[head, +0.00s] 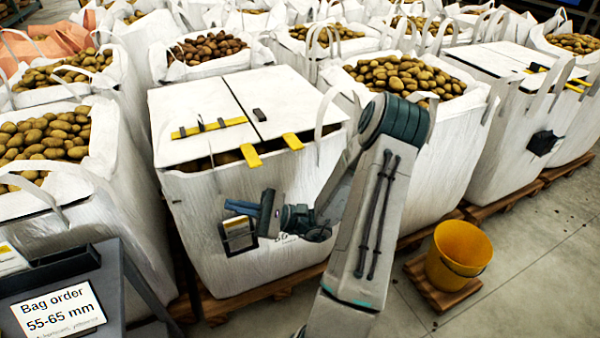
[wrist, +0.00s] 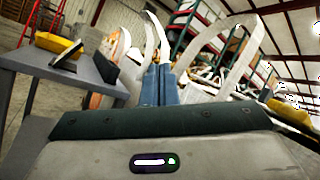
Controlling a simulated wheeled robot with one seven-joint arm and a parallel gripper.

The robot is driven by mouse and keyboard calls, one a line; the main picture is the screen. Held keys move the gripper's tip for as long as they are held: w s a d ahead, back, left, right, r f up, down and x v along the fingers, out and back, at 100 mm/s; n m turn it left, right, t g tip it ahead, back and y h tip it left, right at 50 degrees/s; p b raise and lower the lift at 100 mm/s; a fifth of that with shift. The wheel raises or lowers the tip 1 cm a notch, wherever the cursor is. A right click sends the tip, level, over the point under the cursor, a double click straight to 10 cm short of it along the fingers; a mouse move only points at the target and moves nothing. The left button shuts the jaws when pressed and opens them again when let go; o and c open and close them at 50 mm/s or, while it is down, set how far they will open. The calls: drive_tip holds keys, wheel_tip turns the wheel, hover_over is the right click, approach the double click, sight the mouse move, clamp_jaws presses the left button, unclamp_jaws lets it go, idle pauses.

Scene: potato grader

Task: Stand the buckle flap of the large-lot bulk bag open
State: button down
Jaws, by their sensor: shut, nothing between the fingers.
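A white bulk bag (head: 215,205) stands in front of me with two white top flaps lying flat and shut. Its left flap (head: 190,105) carries a yellow strap with dark buckles (head: 209,128). Its right flap (head: 285,100) has a small dark knob (head: 259,115) and yellow tabs (head: 292,141) over its front edge. A label (head: 239,235) hangs on the bag's front, too small to read, so I cannot tell its lot. My gripper (head: 232,206) is in front of the bag below the flaps, apart from them. Its blue fingers (wrist: 158,85) are shut and empty.
A similar flapped bag (head: 500,135) stands at right, with a dark box (head: 545,143) on its side. Open potato bags surround both. A "Bag order 55-65 mm" sign (head: 58,308) is at lower left.

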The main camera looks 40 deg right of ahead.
drive_tip(key=s+d+f+m+t+h+b, duration=0.15)
drive_tip(key=d+f+m+t+h, duration=0.25)
drive_tip(key=d+m+h, duration=0.4)
drive_tip(key=d+f+m+t+h+b, duration=0.25)
drive_tip(key=d+m+t+h, duration=0.3)
drive_tip(key=h, duration=0.35)
drive_tip(key=d+f+m+t+h+b, duration=0.1)
drive_tip(key=d+f+m+t+h, duration=0.35)
drive_tip(key=d+m+h, duration=0.35)
drive_tip(key=shift+n, duration=0.55)
drive_tip(key=x, duration=0.3)
drive_tip(key=b+x, duration=0.1)
drive_tip(key=x, duration=0.5)
drive_tip(key=shift+w+a, duration=0.25)
drive_tip(key=shift+a, duration=0.05)
wheel_tip(320, 180, up, 2)
drive_tip(key=shift+s+r+b, duration=0.1)
drive_tip(key=shift+r+b, duration=0.1)
drive_tip(key=shift+b, duration=0.15)
drive_tip(key=shift+r+g+h, duration=0.3)
drive_tip(key=shift+r, duration=0.45)
